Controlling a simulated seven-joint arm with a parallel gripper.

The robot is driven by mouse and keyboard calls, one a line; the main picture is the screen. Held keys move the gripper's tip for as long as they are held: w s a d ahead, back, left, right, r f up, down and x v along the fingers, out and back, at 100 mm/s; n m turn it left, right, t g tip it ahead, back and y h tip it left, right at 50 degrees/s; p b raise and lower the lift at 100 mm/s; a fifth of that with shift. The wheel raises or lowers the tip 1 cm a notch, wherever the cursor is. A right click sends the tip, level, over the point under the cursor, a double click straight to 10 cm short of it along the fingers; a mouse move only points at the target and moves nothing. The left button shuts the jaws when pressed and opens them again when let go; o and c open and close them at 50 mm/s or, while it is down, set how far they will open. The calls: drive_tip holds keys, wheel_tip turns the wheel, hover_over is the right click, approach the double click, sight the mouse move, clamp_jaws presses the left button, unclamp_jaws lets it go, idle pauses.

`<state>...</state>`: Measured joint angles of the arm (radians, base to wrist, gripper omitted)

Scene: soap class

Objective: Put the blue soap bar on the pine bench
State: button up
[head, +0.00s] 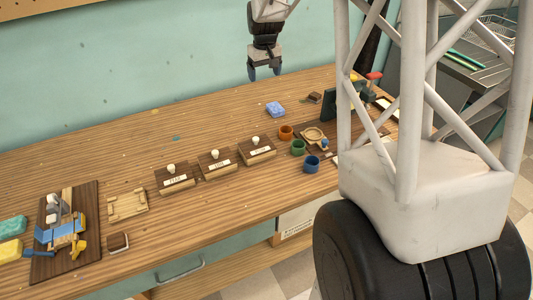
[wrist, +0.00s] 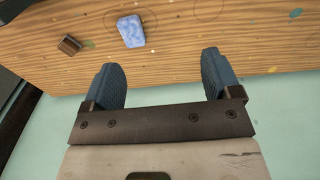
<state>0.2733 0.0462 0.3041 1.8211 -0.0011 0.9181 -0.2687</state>
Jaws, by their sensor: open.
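The blue soap bar (head: 275,109) lies on the wooden worktop (head: 225,115), towards the back right. In the wrist view the soap bar (wrist: 131,31) is at the upper middle, beyond the fingers and inside a thin drawn outline. My gripper (head: 264,73) hangs above the back edge of the worktop, up and slightly left of the soap. In the wrist view my gripper (wrist: 162,80) is open with nothing between its blue fingers. A small pale wooden piece (head: 127,206) lies at the left; I cannot tell whether it or the worktop is the pine bench.
Labelled dark blocks (head: 217,164) with white knobs stand mid-worktop. Orange, green and blue cups (head: 311,165) stand right of them. A small brown block (head: 314,97) lies near the soap. A dark board (head: 90,250) with tools is at the left. Bare wood surrounds the soap's left side.

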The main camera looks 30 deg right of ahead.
drive_tip(key=s+a+r+t, duration=0.1)
drive_tip(key=s+a+r, duration=0.4)
drive_tip(key=s, duration=0.5)
drive_tip(key=s+a+r, duration=0.4)
drive_tip(key=s+a, duration=0.3)
drive_tip(key=s, duration=0.2)
drive_tip(key=s+a+f, duration=0.1)
drive_tip(key=s+a, duration=0.2)
drive_tip(key=s, duration=0.8)
drive_tip(key=s+a+f+t, duration=0.1)
drive_tip(key=s+a, duration=0.3)
drive_tip(key=s, duration=0.6)
drive_tip(key=shift+s+a+f, duration=0.15)
drive_tip(key=shift+s+f, duration=0.05)
drive_tip(key=shift+s, duration=0.15)
